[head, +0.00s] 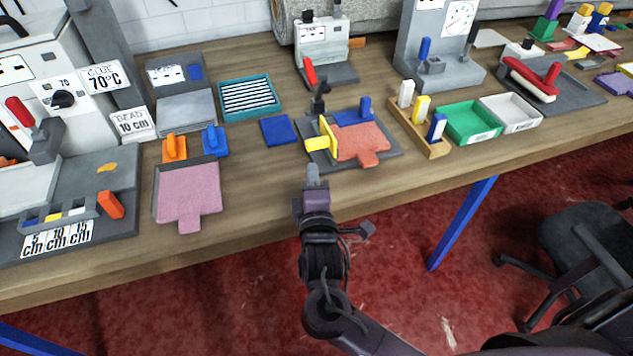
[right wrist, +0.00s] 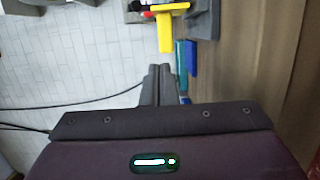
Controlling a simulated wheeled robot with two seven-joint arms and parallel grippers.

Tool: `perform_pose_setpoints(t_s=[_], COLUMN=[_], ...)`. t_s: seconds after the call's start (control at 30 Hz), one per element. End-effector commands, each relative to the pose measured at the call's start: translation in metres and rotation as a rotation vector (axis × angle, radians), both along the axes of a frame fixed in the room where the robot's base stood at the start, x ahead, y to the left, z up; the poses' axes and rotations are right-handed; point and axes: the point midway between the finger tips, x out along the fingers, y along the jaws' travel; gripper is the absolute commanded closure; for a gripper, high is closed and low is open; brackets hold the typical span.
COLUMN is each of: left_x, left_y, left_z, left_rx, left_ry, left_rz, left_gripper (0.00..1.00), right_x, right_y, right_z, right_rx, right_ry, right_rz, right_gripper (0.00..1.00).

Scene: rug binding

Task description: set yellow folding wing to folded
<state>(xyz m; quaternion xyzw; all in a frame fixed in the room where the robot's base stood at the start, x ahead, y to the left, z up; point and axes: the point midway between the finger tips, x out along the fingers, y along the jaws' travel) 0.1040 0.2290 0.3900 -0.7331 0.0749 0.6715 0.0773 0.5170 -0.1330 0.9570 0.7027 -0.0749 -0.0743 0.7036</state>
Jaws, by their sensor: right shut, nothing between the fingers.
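The yellow folding wing (head: 328,136) stands at the left side of a grey fixture plate (head: 380,158), with a yellow tab sticking out to its left. It looks raised, not lying over the salmon rug piece (head: 364,143). A blue wing (head: 353,117) with an upright blue handle lies along the back of that piece. My right gripper (head: 313,172) is in front of the wing, apart from it, shut and empty. In the right wrist view the shut fingertips (right wrist: 159,70) are below the yellow wing (right wrist: 165,30), with a gap between. My left gripper is not in view.
A blue pad (head: 278,129) lies left of the fixture. A wooden rack (head: 433,151) with white, yellow and blue pegs stands close on its right, beside green (head: 468,122) and white trays. A small dark clamp with a red handle (head: 310,71) is behind. The table front is clear.

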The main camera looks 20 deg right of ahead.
Motion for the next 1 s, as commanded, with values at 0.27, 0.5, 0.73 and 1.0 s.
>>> perform_pose_setpoints(t_s=[0.27, 0.5, 0.73, 1.0], left_x=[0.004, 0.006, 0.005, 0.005], left_y=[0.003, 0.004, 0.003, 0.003], left_z=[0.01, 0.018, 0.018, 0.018], left_rx=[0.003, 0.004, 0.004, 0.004], left_ry=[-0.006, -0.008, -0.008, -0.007], left_rz=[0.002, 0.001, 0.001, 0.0], left_gripper=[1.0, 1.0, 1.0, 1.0], right_x=[0.053, 0.052, 0.052, 0.052], right_y=[-0.017, -0.046, -0.051, -0.051], right_z=[0.002, 0.001, 0.0, 0.0], right_rx=[-0.002, -0.001, 0.002, 0.004], right_ry=[0.002, 0.001, 0.001, 0.001], right_rz=[-0.002, 0.001, 0.002, 0.001], right_gripper=[1.0, 1.0, 1.0, 1.0])
